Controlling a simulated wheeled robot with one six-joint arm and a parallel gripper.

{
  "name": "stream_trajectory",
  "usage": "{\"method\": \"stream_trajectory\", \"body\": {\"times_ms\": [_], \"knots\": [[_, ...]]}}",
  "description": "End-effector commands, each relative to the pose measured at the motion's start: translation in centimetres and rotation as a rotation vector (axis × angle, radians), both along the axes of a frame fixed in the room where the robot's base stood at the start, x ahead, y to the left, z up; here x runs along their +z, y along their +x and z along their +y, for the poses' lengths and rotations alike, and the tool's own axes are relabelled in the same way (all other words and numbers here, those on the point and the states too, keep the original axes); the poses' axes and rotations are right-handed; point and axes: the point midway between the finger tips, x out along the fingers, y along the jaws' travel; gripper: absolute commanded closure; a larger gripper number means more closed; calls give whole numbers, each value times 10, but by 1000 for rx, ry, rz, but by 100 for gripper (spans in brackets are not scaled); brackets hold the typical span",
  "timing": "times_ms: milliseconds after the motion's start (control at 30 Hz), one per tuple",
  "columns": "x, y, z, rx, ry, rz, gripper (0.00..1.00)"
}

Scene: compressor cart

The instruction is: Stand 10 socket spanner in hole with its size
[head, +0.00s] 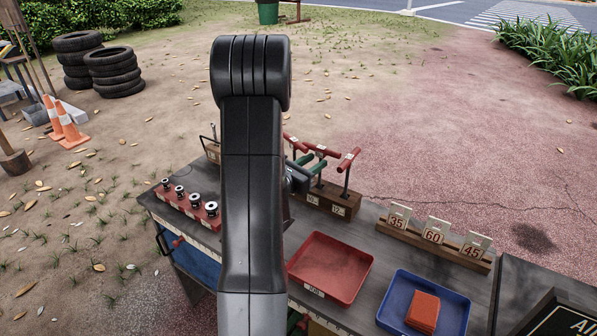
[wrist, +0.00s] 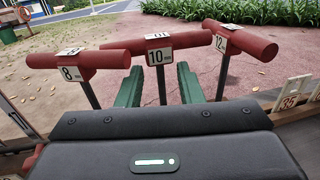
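The 10 socket spanner, with a red T-handle and a white "10 mm" tag (wrist: 158,56), is in the middle of the wrist view, between the 8 spanner (wrist: 70,66) and the 12 spanner (wrist: 235,38). My gripper (wrist: 159,88) has green fingers, spread apart on either side below the 10 spanner's handle, with a gap between them. My arm hides part of the block, and I cannot see the 10 spanner's lower end clearly.
A red tray (head: 352,262) and a blue tray (head: 455,318) with an orange cloth (head: 423,309) lie on the cart. A rack of number cards (head: 434,243) stands at the right. Several sockets (head: 180,192) stand in a red rail at the left.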

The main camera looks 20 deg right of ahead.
Motion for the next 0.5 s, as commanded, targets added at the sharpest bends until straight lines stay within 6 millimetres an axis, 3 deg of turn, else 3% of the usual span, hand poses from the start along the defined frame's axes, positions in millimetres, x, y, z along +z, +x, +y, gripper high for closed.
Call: {"method": "stream_trajectory", "body": {"times_ms": [500], "knots": [[0, -47, 83, 5, 0, -1, 67]]}}
